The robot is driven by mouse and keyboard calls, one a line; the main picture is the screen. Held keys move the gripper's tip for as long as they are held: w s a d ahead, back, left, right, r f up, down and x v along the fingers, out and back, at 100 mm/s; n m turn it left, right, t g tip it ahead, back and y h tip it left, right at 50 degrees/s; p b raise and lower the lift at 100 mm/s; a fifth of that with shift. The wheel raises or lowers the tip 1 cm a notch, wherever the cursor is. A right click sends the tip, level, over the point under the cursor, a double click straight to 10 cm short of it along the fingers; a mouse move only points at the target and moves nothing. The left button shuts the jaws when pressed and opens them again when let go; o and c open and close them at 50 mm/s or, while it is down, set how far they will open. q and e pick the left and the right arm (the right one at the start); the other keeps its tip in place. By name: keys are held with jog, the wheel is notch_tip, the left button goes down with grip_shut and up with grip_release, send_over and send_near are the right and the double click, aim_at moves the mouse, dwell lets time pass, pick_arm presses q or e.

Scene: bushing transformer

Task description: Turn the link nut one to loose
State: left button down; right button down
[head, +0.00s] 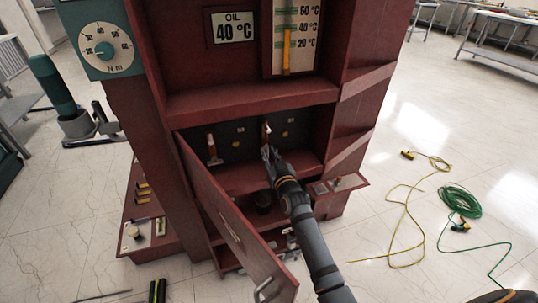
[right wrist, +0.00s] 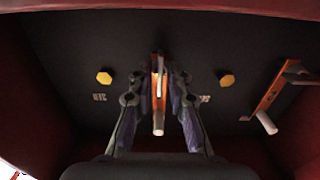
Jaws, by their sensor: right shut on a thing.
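Inside the dark recess of the red cabinet, an orange-brown link bar (head: 265,132) with a pale peg sits upright against the back panel. My right gripper (head: 267,152) reaches into the recess and is shut on this bar; in the right wrist view the bar (right wrist: 157,86) lies between its fingers. A yellow hexagonal nut (right wrist: 104,78) is left of the fingers and another yellow nut (right wrist: 227,81) is right of them, both clear of the gripper. Their small labels are unreadable. A second link bar (right wrist: 265,100) is farther right. My left gripper is not in view.
The red cabinet door (head: 232,225) hangs open at the left of my arm. A shelf edge (head: 252,98) runs above the recess. A torque dial (head: 104,50) is at the upper left. Yellow and green cables (head: 460,201) lie on the floor at the right.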

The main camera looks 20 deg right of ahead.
jog(key=shift+f, duration=0.1)
jog(key=c, duration=1.5)
grip_release()
jog(key=shift+c, duration=0.2)
jog(key=shift+s, duration=0.15)
jog(key=s, duration=1.1)
jog(key=shift+s+d, duration=0.2)
jog(key=shift+s, duration=0.2)
